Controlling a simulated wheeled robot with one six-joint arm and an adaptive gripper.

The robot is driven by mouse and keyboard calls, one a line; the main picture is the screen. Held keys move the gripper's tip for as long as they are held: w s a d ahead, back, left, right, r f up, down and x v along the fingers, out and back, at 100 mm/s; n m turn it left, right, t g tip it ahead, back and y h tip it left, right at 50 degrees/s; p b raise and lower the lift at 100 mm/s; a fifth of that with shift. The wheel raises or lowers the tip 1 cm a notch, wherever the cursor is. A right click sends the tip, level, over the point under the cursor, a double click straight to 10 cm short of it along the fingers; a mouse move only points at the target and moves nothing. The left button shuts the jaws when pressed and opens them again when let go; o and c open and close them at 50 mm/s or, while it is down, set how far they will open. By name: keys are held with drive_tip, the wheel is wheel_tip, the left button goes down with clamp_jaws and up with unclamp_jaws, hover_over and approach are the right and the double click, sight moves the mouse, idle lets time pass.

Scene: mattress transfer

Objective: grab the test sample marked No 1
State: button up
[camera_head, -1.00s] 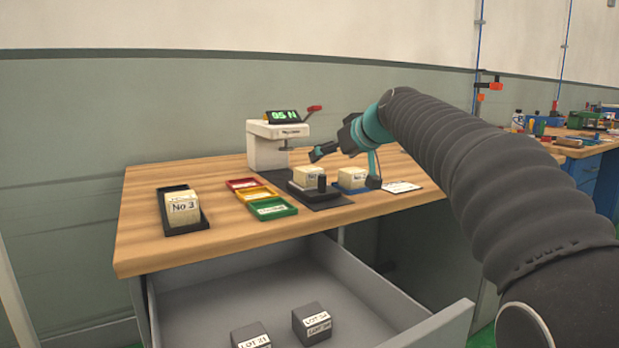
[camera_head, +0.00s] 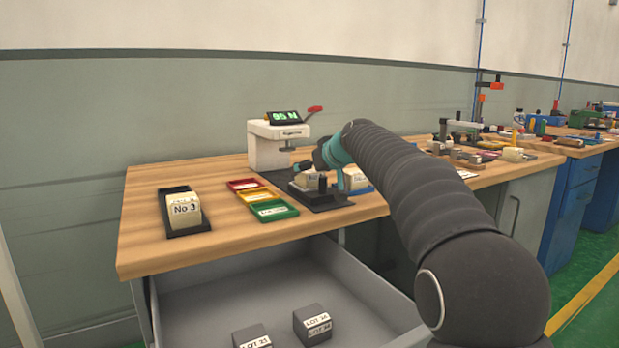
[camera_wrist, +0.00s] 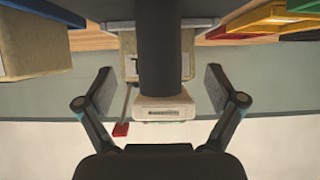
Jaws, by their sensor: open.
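No label reading No 1 is legible to me. A beige foam block (camera_head: 305,179) sits on the dark plate before the press, behind a black upright post (camera_head: 322,184). A second block (camera_head: 355,179) sits in a blue tray, its label partly hidden. A third block (camera_head: 185,210), marked No 3, stands in a black tray at left. In the wrist view, which is upside down, my gripper (camera_wrist: 160,88) is open and empty. The post (camera_wrist: 157,45) lies between the fingers in the picture, with the middle block (camera_wrist: 188,52) partly hidden behind it.
The white press (camera_head: 268,150) reads 95 N and has a red-tipped lever. Red, yellow and green trays (camera_head: 272,210) lie left of the plate. An open grey drawer (camera_head: 225,292) below holds two dark LOT blocks. Tools crowd the benches at right.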

drive_tip(key=shift+r, duration=0.1)
drive_tip(key=c, duration=1.3)
